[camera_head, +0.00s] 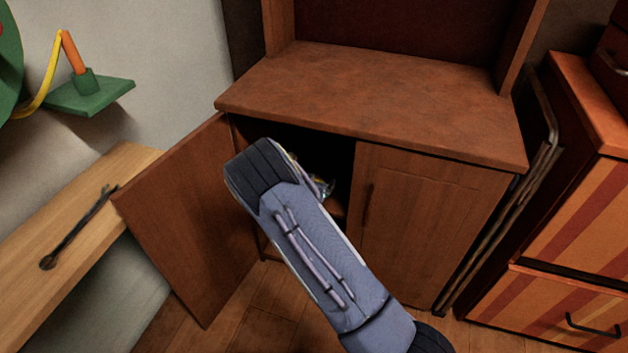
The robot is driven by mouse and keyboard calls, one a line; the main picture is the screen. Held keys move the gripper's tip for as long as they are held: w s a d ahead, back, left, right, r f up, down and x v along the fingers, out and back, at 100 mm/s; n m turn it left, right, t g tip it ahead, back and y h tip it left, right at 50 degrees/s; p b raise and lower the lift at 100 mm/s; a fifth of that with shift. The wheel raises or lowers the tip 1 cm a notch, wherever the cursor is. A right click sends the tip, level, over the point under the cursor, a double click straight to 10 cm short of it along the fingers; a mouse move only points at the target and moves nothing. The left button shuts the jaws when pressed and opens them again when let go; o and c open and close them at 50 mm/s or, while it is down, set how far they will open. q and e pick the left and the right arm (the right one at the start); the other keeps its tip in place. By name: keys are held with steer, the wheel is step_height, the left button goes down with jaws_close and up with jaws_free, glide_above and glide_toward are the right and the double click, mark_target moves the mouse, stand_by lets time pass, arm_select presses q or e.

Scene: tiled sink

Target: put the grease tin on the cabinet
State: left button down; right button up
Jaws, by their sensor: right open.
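The brown wooden cabinet (420,105) stands in the middle, with a bare, clear top. Its left door (185,215) is swung open and its right door (425,215) is shut. My right arm comes in from the bottom right and crosses in front of the dark opening. My right gripper (316,184) is mostly hidden behind the arm, at the opening. Small shiny yellowish and silvery bits show there; I cannot tell which belong to the gripper and which to something inside. I cannot make out the grease tin for certain. My left gripper is out of view.
A wooden bench (80,215) with a dark metal rod (78,228) stands at the left. A green wall shelf (90,95) is above it. A folded metal frame (515,215) leans beside the cabinet, next to a striped drawer unit (570,240). An upper shelf frame rises at the cabinet's back.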

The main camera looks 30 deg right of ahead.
steer(key=s+a+r+n+y+p, duration=0.1)
steer(key=s+a+r+y+p, duration=0.1)
steer(key=s+a+r+y, duration=0.65)
steer(key=s+a+r+n+y+p, duration=0.2)
steer(key=s+a+r+y, duration=0.4)
steer(key=s+a+r, duration=0.45)
steer(key=s+d+r+n+g, duration=0.1)
steer(key=s+r+n, duration=0.1)
steer(key=s, duration=0.7)
steer(key=s+d+r+n+g, duration=0.1)
steer(key=s+r+n+g, duration=0.1)
steer(key=s, duration=0.8)
steer(key=shift+r+n, duration=0.6)
steer(key=shift+n, duration=0.1)
steer(key=shift+w+h, duration=0.1)
steer(key=shift+h, duration=0.15)
